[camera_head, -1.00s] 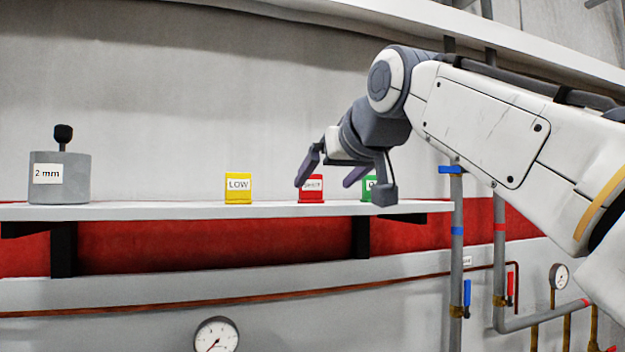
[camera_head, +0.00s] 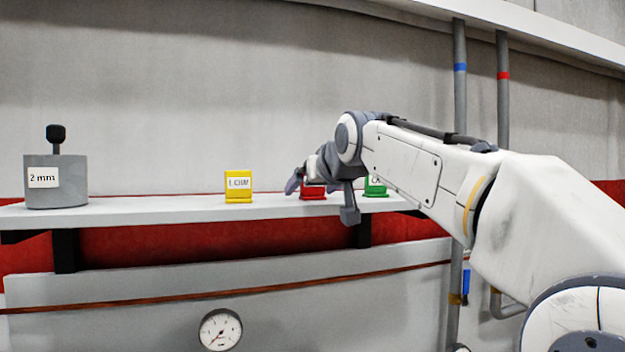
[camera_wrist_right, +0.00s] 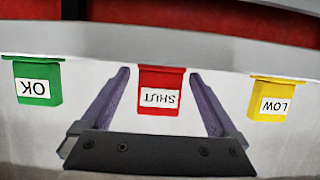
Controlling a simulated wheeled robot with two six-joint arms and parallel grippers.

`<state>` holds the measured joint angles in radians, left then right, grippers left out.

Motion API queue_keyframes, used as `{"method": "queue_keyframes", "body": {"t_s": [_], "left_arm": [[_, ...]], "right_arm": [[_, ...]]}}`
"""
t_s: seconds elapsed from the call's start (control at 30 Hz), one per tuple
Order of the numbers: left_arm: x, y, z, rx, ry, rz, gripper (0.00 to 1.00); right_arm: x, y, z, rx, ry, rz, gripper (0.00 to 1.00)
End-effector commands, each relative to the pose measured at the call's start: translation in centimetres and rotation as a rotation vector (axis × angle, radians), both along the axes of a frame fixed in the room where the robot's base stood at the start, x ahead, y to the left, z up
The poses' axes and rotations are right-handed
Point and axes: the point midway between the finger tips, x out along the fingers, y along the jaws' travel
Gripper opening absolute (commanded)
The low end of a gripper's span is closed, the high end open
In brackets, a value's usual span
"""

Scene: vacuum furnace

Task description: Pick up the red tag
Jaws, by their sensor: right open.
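The red tag (camera_head: 313,195), lettered SHUT, stands on the white shelf (camera_head: 150,212), partly hidden behind my right gripper in the head view. My right gripper (camera_head: 321,201) is open and empty, reaching in from the right at the tag. In the right wrist view, which is upside down, the red tag (camera_wrist_right: 160,92) shows between the tips of the two spread fingers (camera_wrist_right: 158,76), with a gap on each side. I cannot tell whether the fingertips reach past it in depth. My left gripper is not in view.
A yellow LOW tag (camera_head: 238,186) stands to the left of the red tag and a green OK tag (camera_head: 376,187) close to its right. A grey 2 mm weight (camera_head: 57,184) with a black knob stands at the shelf's left. The shelf between weight and yellow tag is clear.

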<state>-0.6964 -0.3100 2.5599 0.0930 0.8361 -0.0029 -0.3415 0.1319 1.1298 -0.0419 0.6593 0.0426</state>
Motion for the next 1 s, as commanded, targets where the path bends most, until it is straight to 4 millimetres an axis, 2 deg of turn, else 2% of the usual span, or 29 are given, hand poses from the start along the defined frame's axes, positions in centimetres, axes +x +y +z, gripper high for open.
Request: {"method": "queue_keyframes", "body": {"t_s": [0.13, 0.17, 0.3, 0.37, 0.4, 0.77, 1.0], "left_arm": [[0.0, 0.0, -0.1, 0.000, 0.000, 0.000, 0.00], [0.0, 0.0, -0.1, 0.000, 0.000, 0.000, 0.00], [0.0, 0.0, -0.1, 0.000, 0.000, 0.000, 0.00], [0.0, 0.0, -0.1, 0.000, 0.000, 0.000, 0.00], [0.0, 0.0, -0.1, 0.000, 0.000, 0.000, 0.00], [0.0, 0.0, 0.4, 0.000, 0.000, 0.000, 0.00], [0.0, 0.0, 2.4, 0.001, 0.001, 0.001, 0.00]], "right_arm": [[0.0, 0.0, -0.1, 0.000, 0.000, 0.000, 0.95], [0.0, 0.0, -0.1, 0.000, 0.000, 0.000, 0.91], [0.0, 0.0, -0.1, 0.000, 0.000, 0.000, 0.38], [0.0, 0.0, -0.1, 0.000, 0.000, 0.000, 0.15], [0.0, 0.0, 0.0, 0.000, 0.000, 0.000, 0.07], [0.0, -0.1, 0.6, 0.000, 0.000, -0.001, 0.06], [0.0, -0.6, 3.2, 0.000, -0.002, -0.007, 0.06]]}}
